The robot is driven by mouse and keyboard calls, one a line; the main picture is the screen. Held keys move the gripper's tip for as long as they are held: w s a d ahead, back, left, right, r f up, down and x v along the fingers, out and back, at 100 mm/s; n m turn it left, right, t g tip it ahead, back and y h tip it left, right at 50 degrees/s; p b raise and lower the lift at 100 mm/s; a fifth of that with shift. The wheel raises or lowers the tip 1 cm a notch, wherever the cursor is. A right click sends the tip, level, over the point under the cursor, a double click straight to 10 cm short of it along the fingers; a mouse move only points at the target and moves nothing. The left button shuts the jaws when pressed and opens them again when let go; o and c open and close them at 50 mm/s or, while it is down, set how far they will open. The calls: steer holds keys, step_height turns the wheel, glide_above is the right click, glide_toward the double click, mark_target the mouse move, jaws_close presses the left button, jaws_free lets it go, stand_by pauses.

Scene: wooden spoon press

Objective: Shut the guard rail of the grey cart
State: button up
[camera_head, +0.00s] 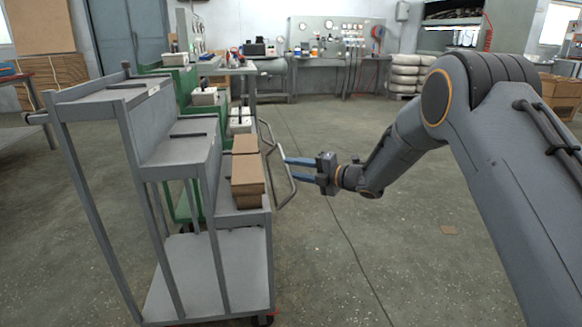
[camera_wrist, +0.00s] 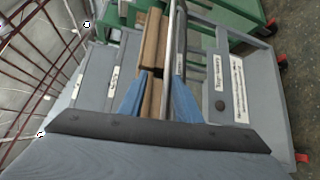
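The grey cart (camera_head: 180,150) stands at the left in the head view, with stepped shelves. Its guard rail (camera_head: 294,188), a bent grey bar, sticks out from the right side of the cart, beside the lowest step. My gripper (camera_head: 286,168) is at the rail, its two blue fingers pointing left towards the cart. In the wrist view the fingers are spread apart, and the rail (camera_wrist: 171,45) runs up between them, nearer the right finger. I cannot tell whether either finger touches it.
Brown boxes (camera_head: 247,178) sit on the cart's lowest step, close to the rail. A green cart (camera_head: 182,88) with white boxes stands behind. A workbench (camera_head: 340,62) lines the back wall. The floor right of the cart is mostly open, with a cable across it.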

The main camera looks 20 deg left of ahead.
steer(key=f+p+v, duration=0.1)
steer(key=p+v, duration=0.1)
steer(key=v, duration=0.5)
steer(key=shift+f, duration=0.2)
stand_by(0.4)
steer(key=shift+r, duration=0.1)
stand_by(0.4)
